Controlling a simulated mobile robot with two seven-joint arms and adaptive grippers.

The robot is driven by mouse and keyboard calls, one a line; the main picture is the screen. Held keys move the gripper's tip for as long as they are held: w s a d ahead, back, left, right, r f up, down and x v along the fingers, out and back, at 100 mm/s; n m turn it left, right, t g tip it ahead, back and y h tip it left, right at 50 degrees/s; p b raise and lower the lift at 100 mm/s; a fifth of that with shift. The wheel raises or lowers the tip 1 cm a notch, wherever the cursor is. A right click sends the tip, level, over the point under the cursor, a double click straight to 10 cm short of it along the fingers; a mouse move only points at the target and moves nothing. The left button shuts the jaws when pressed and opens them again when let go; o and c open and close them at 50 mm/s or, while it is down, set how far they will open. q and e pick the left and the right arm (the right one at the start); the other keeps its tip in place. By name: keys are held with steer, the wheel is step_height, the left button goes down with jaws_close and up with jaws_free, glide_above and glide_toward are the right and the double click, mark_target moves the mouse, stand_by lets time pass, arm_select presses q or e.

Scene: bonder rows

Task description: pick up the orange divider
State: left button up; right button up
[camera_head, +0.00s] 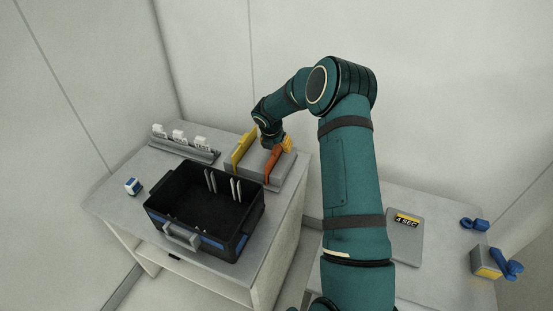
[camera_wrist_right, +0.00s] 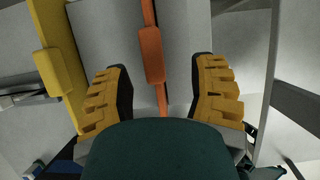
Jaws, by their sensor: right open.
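The orange divider (camera_head: 273,166) stands on a grey block on the cabinet top, to the right of a yellow divider (camera_head: 243,150). In the right wrist view the orange divider (camera_wrist_right: 151,55) runs between the two fingers of my right gripper (camera_wrist_right: 162,92), with a gap on each side. The yellow divider (camera_wrist_right: 58,75) is outside the left finger there. My right gripper (camera_head: 285,146) is open and empty, just by the orange divider in the head view, partly hidden by its own wrist. My left gripper is not in view.
A black crate (camera_head: 158,215) with white dividers inside stands in front of the grey block (camera_head: 250,173). White labelled pieces (camera_head: 179,137) stand in a rack behind left. A small blue-and-white item (camera_head: 132,186) lies left. A table with a "4 SEC" plate (camera_head: 405,245) is at right.

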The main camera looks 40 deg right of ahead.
steer(key=shift+w+a+b+x, duration=0.15)
steer(key=shift+b+x, duration=0.2)
steer(key=shift+x, duration=1.1)
steer(key=shift+w+a+b+x, duration=0.15)
steer(key=shift+b+x, duration=0.15)
steer(key=shift+x, duration=1.15)
jaws_close()
